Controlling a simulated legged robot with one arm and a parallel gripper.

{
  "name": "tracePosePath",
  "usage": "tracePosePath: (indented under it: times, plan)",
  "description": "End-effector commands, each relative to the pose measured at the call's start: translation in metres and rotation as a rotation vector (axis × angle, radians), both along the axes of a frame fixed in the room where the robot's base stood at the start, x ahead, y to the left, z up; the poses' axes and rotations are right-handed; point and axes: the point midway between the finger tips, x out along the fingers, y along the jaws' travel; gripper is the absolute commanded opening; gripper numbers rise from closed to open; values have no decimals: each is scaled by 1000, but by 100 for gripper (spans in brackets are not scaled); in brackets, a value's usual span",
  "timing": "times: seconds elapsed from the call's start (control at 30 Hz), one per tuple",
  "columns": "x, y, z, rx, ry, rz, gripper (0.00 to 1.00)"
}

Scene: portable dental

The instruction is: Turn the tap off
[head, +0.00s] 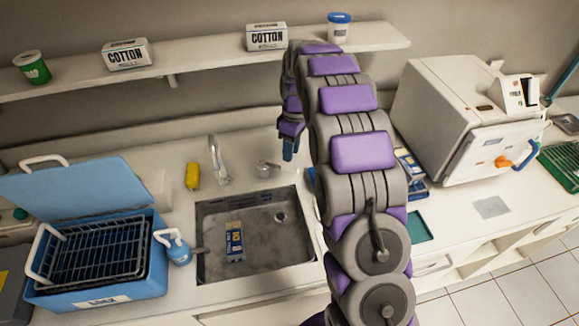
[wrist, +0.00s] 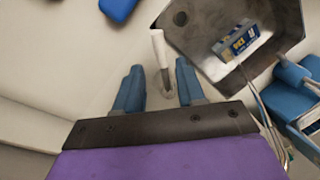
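The tap's curved metal spout (head: 218,160) stands behind the sink (head: 205,232). To its right, a small tap handle (head: 268,167) sits on the counter behind the sink. My gripper (head: 289,150) points down, a little above and to the right of this handle. In the wrist view, my gripper (wrist: 159,88) is open, with its two blue fingers apart. A pale, stick-shaped handle (wrist: 158,50) shows between the fingers and extends past their tips. I see no clear contact with it. No water stream is visible.
A blue and yellow box (head: 235,241) lies in the sink. A yellow bottle (head: 192,176) stands left of the spout. An open blue container (head: 108,290) is at left, a white machine (head: 440,110) at right. A shelf (head: 200,57) runs above.

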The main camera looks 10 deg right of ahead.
Motion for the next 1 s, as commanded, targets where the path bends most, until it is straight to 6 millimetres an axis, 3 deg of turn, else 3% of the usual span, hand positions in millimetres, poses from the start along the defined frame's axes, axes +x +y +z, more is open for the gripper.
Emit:
tracePosePath:
  times: [0.1, 0.3, 0.77, 1.0]
  plan:
    - [-4, 3, -24, 1, 4, 0, 39]
    - [-9, 6, -50, 1, 4, -1, 39]
    - [-9, 7, -59, -1, -1, 0, 39]
    - [-9, 7, -59, 0, 0, 0, 16]
